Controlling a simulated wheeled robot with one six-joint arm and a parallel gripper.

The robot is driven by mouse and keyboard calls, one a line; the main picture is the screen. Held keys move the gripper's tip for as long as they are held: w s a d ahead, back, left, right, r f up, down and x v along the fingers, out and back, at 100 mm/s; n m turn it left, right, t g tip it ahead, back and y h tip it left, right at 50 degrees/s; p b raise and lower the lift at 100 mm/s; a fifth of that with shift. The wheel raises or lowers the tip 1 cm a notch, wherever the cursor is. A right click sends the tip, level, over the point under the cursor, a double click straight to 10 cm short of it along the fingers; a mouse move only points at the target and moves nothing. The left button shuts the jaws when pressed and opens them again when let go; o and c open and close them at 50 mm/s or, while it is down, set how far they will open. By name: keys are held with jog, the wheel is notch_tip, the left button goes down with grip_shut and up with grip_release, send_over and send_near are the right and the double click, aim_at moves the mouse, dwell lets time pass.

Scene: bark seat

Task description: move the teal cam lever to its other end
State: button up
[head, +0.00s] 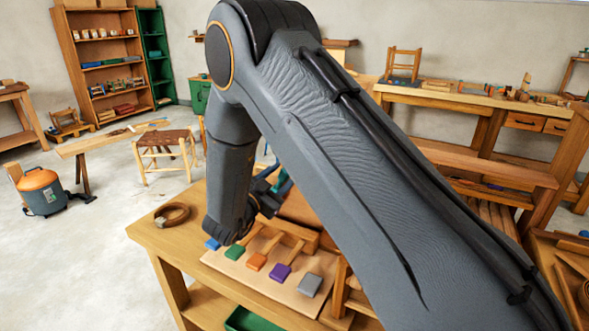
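My arm crosses the middle of the head view and comes down over the wooden workbench (150,230). My gripper (266,190) is a dark shape just right of the lower arm, partly hidden by it. A small teal piece (284,180), which looks like the teal cam lever, shows right beside the gripper. Most of it is hidden behind my arm and gripper, so its angle and which end it is at cannot be told. I cannot tell whether the gripper touches it, or whether the fingers are open or shut.
A pale board (255,278) on the bench carries blue, green, orange, purple (280,272) and grey (310,285) blocks. A brown ring-shaped strap (172,215) lies at the bench's left corner. A woven stool (163,152) stands behind. Floor at left is partly clear.

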jog(key=shift+p+x, duration=0.55)
jog(key=shift+x, duration=2.45)
grip_shut()
